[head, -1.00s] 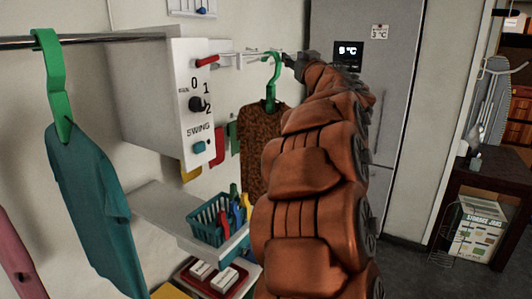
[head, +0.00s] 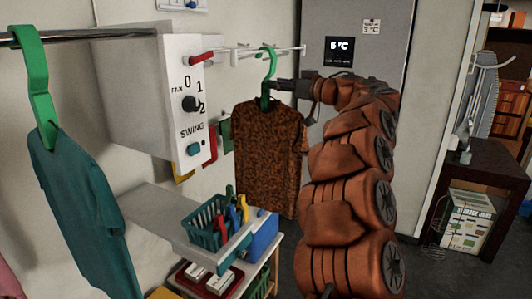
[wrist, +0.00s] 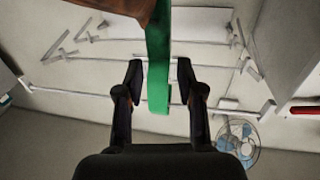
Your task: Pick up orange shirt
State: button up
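The orange-brown patterned shirt (head: 270,150) hangs upright on a green hanger (head: 266,88) below the white wall rack. The hanger's hook reaches up to a rack bar. My gripper (head: 273,84) is at the hanger's neck, just above the shirt's collar, coming from the right. In the wrist view, the green hanger strip (wrist: 159,60) runs between the fingertips of my gripper (wrist: 160,82), with a narrow gap on each side. The fingers are open. A bit of the shirt (wrist: 120,8) shows at the top of that view.
A white drying rack (head: 250,52) juts from the wall. A control box (head: 185,100) and a teal shirt (head: 80,205) are at left. A fridge (head: 345,30) stands behind.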

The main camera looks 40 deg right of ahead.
jog(key=shift+w+a+p, duration=0.15)
jog(key=shift+w+p, duration=0.1)
jog(key=shift+w, duration=1.1)
jog(key=shift+w+a+p, duration=0.1)
jog(key=shift+w+p, duration=0.15)
jog(key=shift+w, duration=1.05)
grip_shut()
